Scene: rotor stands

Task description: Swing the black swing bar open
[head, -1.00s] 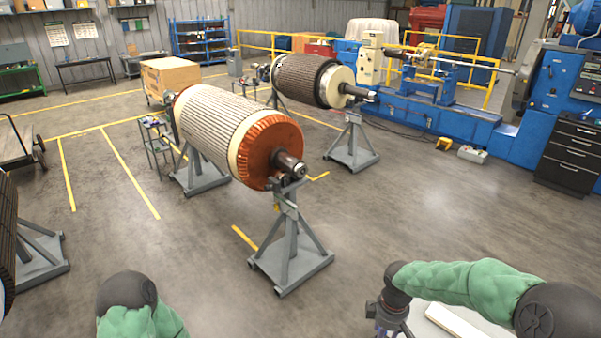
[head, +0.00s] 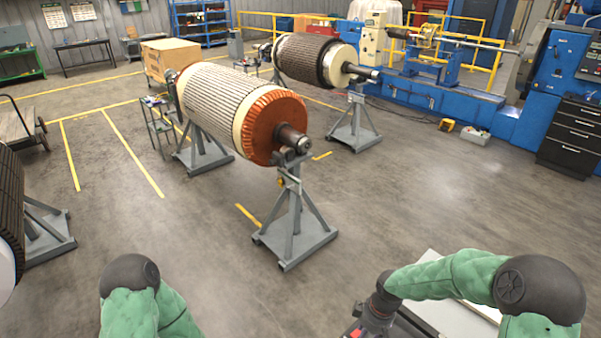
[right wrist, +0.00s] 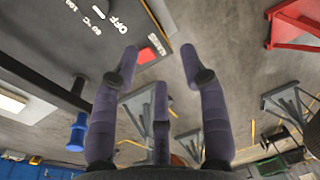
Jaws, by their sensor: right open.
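In the right wrist view my right gripper (right wrist: 160,68) is open and empty, its purple fingers spread. Beyond the fingers, at upper left, is a dark panel (right wrist: 110,45) lettered OFF and MAINS, with a red switch (right wrist: 147,54). A straight black bar (right wrist: 42,83), which looks like the swing bar, runs in from the left edge towards the left finger; its inner end is partly hidden there. A blue knob-like part (right wrist: 77,132) is below it. The fingers appear apart from the bar.
An orange-ended rotor (head: 245,110) rests on grey stands (head: 295,225) ahead, and a darker rotor (head: 308,58) stands behind it. A pale flat surface (head: 455,295) lies under my right arm. A blue lathe (head: 430,95) is at the back right. Open floor lies between.

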